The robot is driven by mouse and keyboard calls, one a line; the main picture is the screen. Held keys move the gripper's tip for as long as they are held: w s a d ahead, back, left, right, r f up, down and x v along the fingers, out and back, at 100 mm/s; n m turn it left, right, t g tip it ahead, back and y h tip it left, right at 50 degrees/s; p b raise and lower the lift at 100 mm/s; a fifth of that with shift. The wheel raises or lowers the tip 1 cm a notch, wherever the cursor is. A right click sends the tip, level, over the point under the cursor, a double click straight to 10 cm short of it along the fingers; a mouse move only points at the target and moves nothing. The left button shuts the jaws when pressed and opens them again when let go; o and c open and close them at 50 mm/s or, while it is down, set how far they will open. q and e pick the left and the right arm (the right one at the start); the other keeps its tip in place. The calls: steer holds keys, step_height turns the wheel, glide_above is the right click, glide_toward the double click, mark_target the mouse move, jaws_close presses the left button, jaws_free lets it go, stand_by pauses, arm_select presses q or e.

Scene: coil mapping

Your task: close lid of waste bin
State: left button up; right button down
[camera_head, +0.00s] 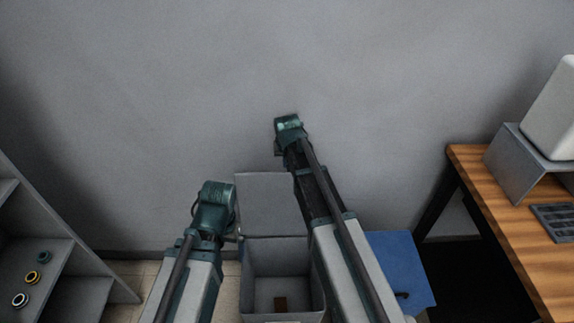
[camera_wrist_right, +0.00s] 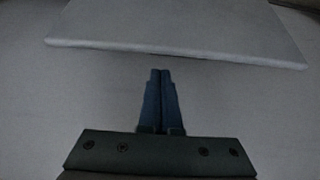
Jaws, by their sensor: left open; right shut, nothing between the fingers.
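The grey waste bin (camera_head: 262,258) stands on the floor at the lower middle of the head view, and its mouth is open. Its flat grey lid (camera_head: 268,200) stands raised at the back, near the wall. In the right wrist view, a pale flat panel (camera_wrist_right: 180,25), apparently the lid, lies beyond the fingertips, apart from them. My right gripper (camera_wrist_right: 157,76) is shut and empty; in the head view its arm reaches past the lid's right side and hides the fingers. My left gripper (camera_head: 232,238) is open beside the bin's left rim, its fingers small and partly hidden.
A wooden desk (camera_head: 500,215) is at right, a grey shelf (camera_head: 75,265) with several rings at left. The grey wall closes the back.

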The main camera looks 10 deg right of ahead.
steer(key=b+x, duration=0.3)
steer(key=x, duration=0.1)
steer(key=shift+w+f, duration=0.1)
steer(key=shift+f, duration=0.2)
